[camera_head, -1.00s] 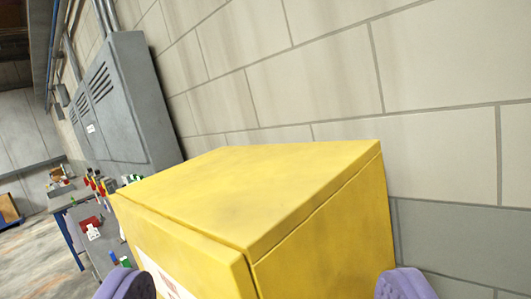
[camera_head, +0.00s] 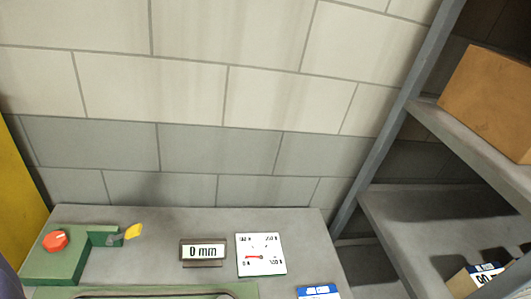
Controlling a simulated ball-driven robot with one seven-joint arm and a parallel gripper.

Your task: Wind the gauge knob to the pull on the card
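A red, many-sided knob (camera_head: 56,241) with a pale mark sits on a green block (camera_head: 60,265) at the left of a grey bench top. A yellow tab (camera_head: 132,232) on a grey arm sticks out from the block's right side. A small stand reads "0 mm" (camera_head: 203,251). Right of it is a white square dial plate (camera_head: 261,255) with a red needle; its small figures are hard to read. I cannot tell which item is the card.
A green-framed panel (camera_head: 165,291) is cut off at the bottom. A blue and white item (camera_head: 318,292) lies at the bench's front. A grey rack (camera_head: 420,210) with a cardboard box (camera_head: 490,95) stands at right. A block wall (camera_head: 180,90) rises behind. A yellow cabinet (camera_head: 15,190) is at left.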

